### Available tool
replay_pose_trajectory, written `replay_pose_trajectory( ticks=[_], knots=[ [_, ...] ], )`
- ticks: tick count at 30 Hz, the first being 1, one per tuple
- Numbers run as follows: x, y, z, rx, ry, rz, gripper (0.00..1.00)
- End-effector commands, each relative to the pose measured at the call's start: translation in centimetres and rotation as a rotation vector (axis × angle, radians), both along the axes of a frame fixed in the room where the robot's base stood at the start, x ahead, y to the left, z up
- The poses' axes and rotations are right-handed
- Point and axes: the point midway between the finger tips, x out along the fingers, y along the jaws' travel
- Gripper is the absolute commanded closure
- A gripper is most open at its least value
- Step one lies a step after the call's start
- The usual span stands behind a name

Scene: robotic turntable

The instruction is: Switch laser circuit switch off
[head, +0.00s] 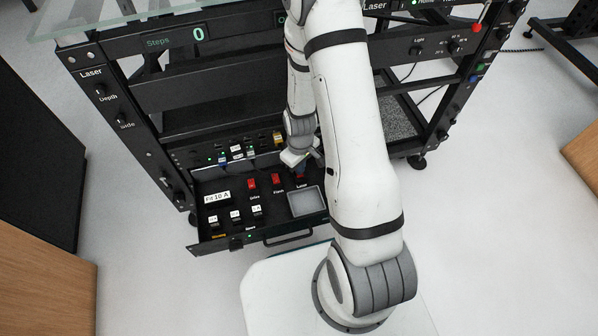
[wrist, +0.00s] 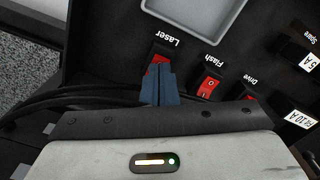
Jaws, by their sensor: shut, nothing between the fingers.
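The laser circuit switch is a red rocker (wrist: 160,60) under the label "Laser" in the wrist view, partly hidden by my fingers. The switch's position is hidden.
The red Flash switch (wrist: 209,86) and Drive switch (wrist: 248,98) sit close beside it. The open drawer (head: 222,245) also holds fuses and a grey recessed tray (head: 307,201). Black cables (wrist: 75,97) run behind the panel. The rack (head: 160,95) rises above the drawer.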

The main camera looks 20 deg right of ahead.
Motion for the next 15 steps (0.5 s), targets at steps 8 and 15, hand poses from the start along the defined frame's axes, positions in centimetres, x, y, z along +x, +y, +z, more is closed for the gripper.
replay_pose_trajectory(
  ticks=[8, 15],
  knots=[
    [0.00, -0.01, -0.50, 0.000, 0.000, 0.000, 1.00],
    [0.00, -0.01, -0.86, 0.000, 0.000, 0.000, 1.00]
  ],
)
